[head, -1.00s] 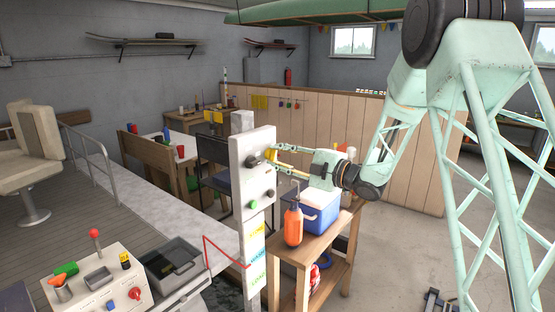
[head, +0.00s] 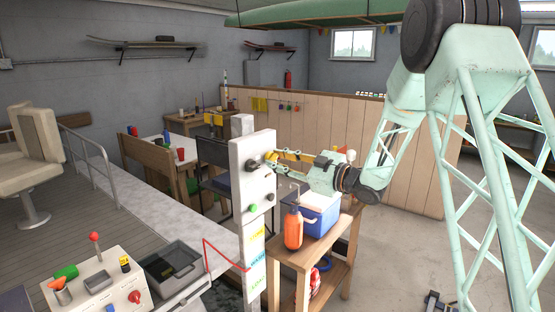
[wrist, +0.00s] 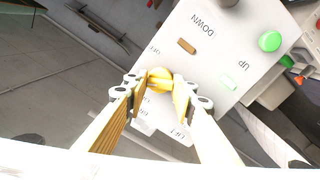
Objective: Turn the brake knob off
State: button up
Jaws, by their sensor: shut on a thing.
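The control panel (head: 262,192) is a pale upright box on a post, left of my gripper in the head view. In the wrist view the panel face (wrist: 205,75) shows upside down, with DOWN and UP labels. My gripper (head: 274,160) is shut on this knob at the panel's upper part. Both fingers (wrist: 160,88) touch its sides in the wrist view. The fingers partly hide the knob and the lettering near it, so I cannot read a brake label or its setting.
A green button (wrist: 269,41) sits on the panel. A wooden cart (head: 300,257) close by carries a blue cooler (head: 322,212) and an orange bottle (head: 293,228), below my gripper. A console (head: 97,284) stands at lower left. Open floor lies right of the cart.

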jog(key=m+p, duration=0.1)
jog(key=m, duration=0.2)
jog(key=shift+m+p, duration=0.7)
jog(key=shift+m, duration=0.6)
jog(key=o, duration=0.9)
jog(key=shift+s+d, duration=0.1)
jog(key=shift+d, duration=0.05)
jog(key=shift+v, duration=5.85)
